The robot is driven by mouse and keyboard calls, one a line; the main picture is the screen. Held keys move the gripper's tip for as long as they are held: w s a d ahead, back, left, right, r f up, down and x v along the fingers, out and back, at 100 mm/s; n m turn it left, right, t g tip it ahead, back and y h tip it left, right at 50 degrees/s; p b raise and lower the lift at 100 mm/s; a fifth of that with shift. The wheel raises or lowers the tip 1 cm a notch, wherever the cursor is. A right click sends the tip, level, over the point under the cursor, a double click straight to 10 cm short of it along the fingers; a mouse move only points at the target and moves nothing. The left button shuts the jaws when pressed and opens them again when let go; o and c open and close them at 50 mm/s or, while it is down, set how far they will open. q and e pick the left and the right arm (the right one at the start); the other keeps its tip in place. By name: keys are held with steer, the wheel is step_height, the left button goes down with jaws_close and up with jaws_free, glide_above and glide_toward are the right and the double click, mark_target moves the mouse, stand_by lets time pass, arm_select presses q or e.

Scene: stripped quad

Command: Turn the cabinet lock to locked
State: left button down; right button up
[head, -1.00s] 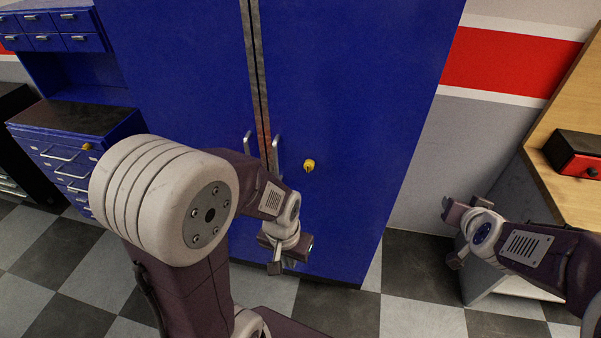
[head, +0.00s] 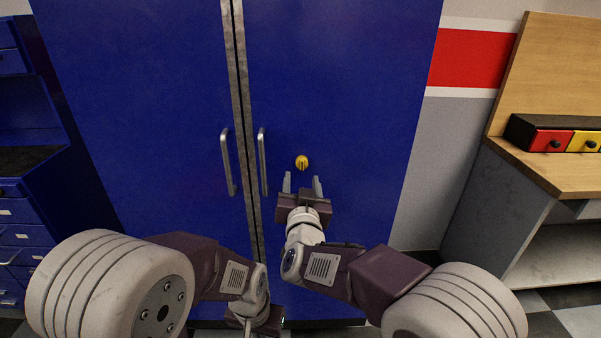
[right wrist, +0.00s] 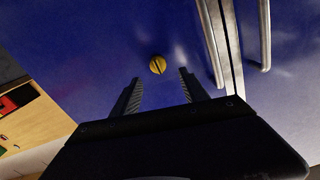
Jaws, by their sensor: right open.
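The cabinet (head: 345,90) is tall and blue with two doors. Its lock is a small round yellow knob (head: 301,162) with a dark slot, on the right door beside the handle. My right gripper (head: 303,182) is open and empty, just below the lock in the head view, fingers pointing at the door. In the right wrist view the lock (right wrist: 157,65) shows beyond and between the two open fingers (right wrist: 160,90), apart from them. My left gripper (head: 258,322) is low at the bottom of the head view, partly cut off; its jaws are unclear.
Two vertical metal handles, the left one (head: 228,162) and the right one (head: 263,162), flank the door seam; the right one is close to my right gripper. A wooden workbench (head: 555,175) with red and yellow drawers stands at right. Blue drawers (head: 20,240) stand at left.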

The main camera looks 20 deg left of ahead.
mark_target(302, 166)
steer(key=x, duration=0.7)
steer(key=shift+w+d+f, duration=0.1)
steer(key=shift+w, duration=0.2)
jaws_close()
